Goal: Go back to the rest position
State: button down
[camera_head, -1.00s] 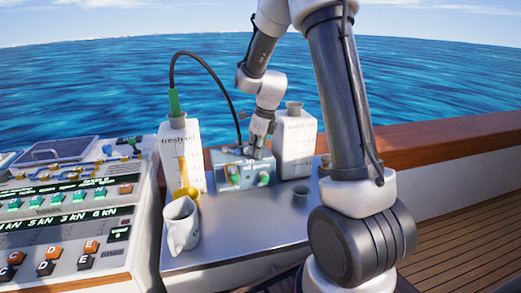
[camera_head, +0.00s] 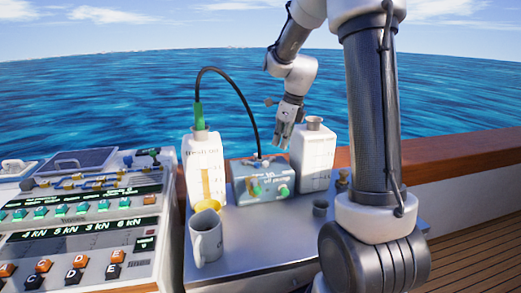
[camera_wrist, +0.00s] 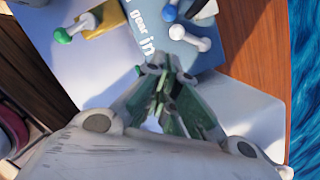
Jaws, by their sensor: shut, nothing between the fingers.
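My gripper (camera_head: 284,142) is shut and empty. In the head view it hangs just above and behind the grey-blue pump box (camera_head: 262,187), between the two white bottles. In the wrist view my gripper (camera_wrist: 160,85) shows its fingers together, over the edge of a blue face with lettering (camera_wrist: 150,30). My arm reaches up from the right of the table and bends over to the gripper. No contact between the fingers and the box shows.
A white bottle (camera_head: 205,165) with a green fitting and black hose stands left of the box, another bottle (camera_head: 318,160) right. A control console (camera_head: 80,225) is left; a wooden rail (camera_head: 450,145) runs behind.

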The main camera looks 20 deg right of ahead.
jog(key=shift+r, duration=0.15)
jog(key=s+a+r+n, duration=0.1)
jog(key=s+r+n, duration=0.1)
jog(key=s+n, duration=0.7)
jog(key=s+a+r+n+t+h, duration=0.1)
jog(key=s+a+r+n, duration=0.1)
jog(key=s+n, duration=0.7)
jog(key=s+a+r+n+t, duration=0.1)
jog(key=s+r+n, duration=0.3)
jog(key=s+n, duration=0.6)
jog(key=shift+a+h, duration=0.3)
jog(key=shift+h, duration=0.1)
